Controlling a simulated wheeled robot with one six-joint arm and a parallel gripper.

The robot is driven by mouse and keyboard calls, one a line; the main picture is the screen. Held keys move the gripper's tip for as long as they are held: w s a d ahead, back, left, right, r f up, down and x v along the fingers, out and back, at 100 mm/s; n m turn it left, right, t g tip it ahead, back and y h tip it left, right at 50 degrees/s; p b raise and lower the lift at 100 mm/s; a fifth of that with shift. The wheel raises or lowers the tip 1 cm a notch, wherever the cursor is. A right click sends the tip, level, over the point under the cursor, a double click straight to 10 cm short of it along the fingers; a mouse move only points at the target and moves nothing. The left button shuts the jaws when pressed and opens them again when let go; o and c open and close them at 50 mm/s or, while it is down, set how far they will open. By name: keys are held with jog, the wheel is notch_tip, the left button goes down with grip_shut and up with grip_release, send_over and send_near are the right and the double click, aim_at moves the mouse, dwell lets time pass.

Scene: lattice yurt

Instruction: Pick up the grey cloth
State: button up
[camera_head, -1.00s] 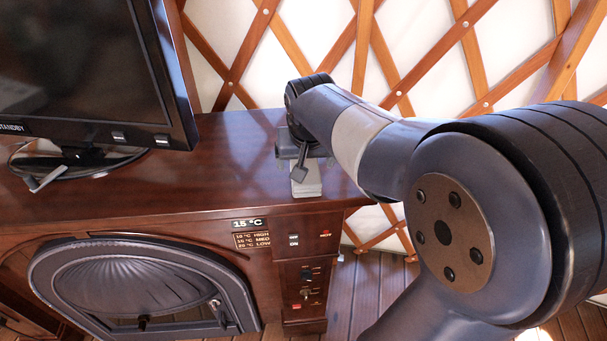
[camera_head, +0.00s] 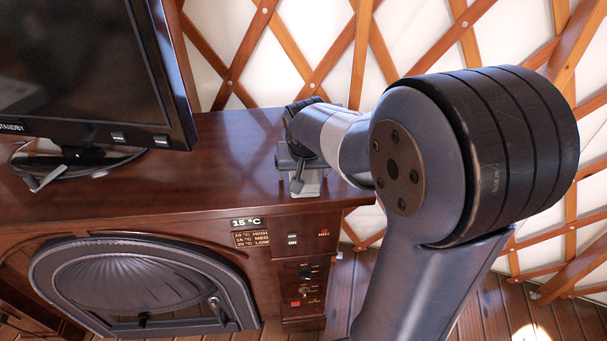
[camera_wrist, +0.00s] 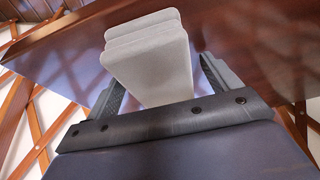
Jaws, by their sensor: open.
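The grey cloth (camera_wrist: 150,55) is a folded, layered pale stack in the wrist view, lying on the dark wooden cabinet top. In the head view the cloth (camera_head: 312,183) shows near the cabinet's right front edge, partly hidden by my gripper (camera_head: 298,172). In the wrist view my gripper (camera_wrist: 160,88) is open, with one finger on each side of the cloth. A gap shows at the right finger; whether the left finger touches the cloth I cannot tell.
A television (camera_head: 85,70) on an oval stand is at the left of the cabinet top (camera_head: 215,160). Below are a control panel (camera_head: 305,270) and a dark arched stove door (camera_head: 140,285). A lattice wall stands behind. The cabinet top between television and gripper is clear.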

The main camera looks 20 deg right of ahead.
jog(key=shift+f, duration=0.1)
jog(key=c, duration=1.1)
notch_tip(320, 180, up, 10)
jog(key=shift+r+b, duration=0.25)
jog(key=shift+b, duration=0.1)
jog(key=o, duration=0.5)
jog(key=c, duration=0.4)
